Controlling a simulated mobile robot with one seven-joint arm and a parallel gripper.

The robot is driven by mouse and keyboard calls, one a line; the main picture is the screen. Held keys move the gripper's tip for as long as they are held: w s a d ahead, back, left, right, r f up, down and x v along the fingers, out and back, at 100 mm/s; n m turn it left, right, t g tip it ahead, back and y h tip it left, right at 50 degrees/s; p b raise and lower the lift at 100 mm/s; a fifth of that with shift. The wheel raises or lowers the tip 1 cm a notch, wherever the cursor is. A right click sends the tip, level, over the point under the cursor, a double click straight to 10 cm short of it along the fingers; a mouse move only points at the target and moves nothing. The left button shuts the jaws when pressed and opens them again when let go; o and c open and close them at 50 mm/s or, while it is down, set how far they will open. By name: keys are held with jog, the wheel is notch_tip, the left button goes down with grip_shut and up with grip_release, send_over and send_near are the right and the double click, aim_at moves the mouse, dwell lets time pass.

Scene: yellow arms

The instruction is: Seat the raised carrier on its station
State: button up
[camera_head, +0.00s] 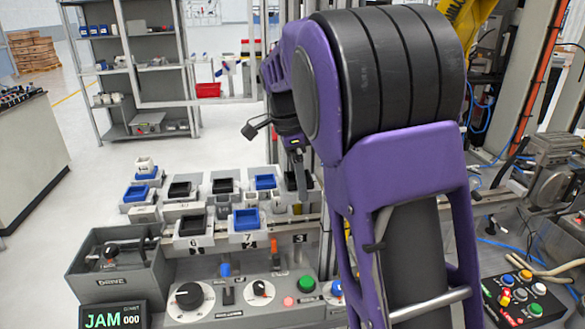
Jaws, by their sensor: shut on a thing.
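Several small carriers with pale bases and black or blue trays stand in rows on the stepped rack. A blue-tray carrier (246,220) is at the plate marked 7. It looks slightly higher than the black-tray carrier (192,225) beside it at 6. I cannot tell for certain which carrier is the raised one. My gripper (300,186) points down at the right end of the back row, by a dark-tray carrier (290,182). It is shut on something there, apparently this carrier. The fingertips are small and dark, and my arm hides what lies to the right.
A control panel (245,292) with knobs, levers and buttons lies in front of the rack. A grey drive box (115,262) and a JAM display (112,318) stand at left. A button box (525,295) and machinery are at right. Open floor lies behind.

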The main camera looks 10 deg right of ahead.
jog(key=shift+f+b, duration=2.4)
jog(key=shift+f, duration=1.1)
jog(key=shift+f, duration=0.85)
jog(key=o, duration=1.4)
jog(key=shift+o, duration=0.2)
jog(key=shift+r+p, duration=2.85)
jog(key=shift+r, duration=0.65)
